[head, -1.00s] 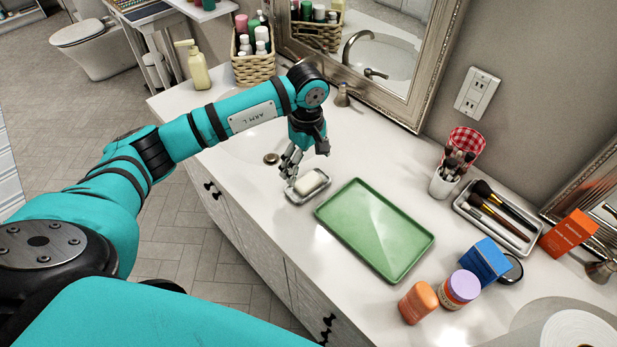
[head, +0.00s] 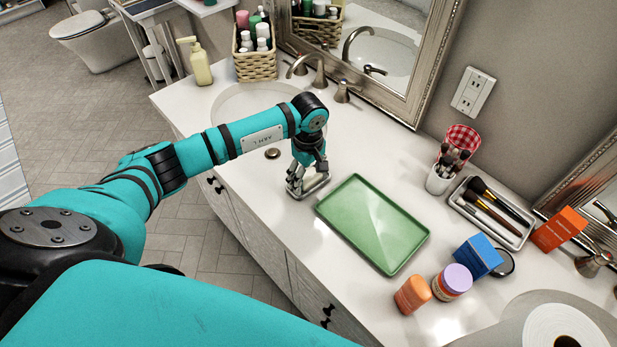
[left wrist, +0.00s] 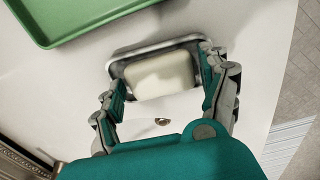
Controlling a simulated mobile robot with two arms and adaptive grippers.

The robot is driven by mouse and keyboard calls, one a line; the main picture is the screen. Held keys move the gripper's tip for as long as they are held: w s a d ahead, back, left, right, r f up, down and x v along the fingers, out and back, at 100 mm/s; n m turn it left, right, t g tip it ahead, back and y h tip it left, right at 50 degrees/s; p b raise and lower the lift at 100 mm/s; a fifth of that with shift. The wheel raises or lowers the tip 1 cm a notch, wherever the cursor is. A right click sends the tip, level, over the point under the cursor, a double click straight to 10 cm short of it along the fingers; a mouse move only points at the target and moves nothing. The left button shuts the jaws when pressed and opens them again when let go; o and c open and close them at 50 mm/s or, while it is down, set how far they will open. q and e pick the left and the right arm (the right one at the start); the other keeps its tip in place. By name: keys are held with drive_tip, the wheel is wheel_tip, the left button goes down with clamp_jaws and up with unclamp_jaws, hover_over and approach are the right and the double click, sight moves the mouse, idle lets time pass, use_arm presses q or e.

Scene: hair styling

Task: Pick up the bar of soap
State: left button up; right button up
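The bar of soap (left wrist: 160,75) is a cream-white block lying in a small metal soap dish (left wrist: 120,54). In the head view the dish (head: 318,190) sits on the white counter between the sink and the green tray, and my gripper hides most of the soap. My left gripper (head: 305,185) is low over the dish. In the left wrist view its fingers (left wrist: 160,85) are spread, one at each end of the soap, with the soap between them. A gap seems to remain at the fingers, though contact is hard to judge. My right gripper is not in view.
A green tray (head: 345,228) lies just right of the dish. The sink basin (head: 235,105) is behind left. Orange and purple-lidded jars (head: 452,283), a blue box (head: 478,258) and a brush tray (head: 520,233) stand farther right. The counter's front edge is close to the dish.

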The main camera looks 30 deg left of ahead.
use_arm(q)
drive_tip(key=c, duration=0.8)
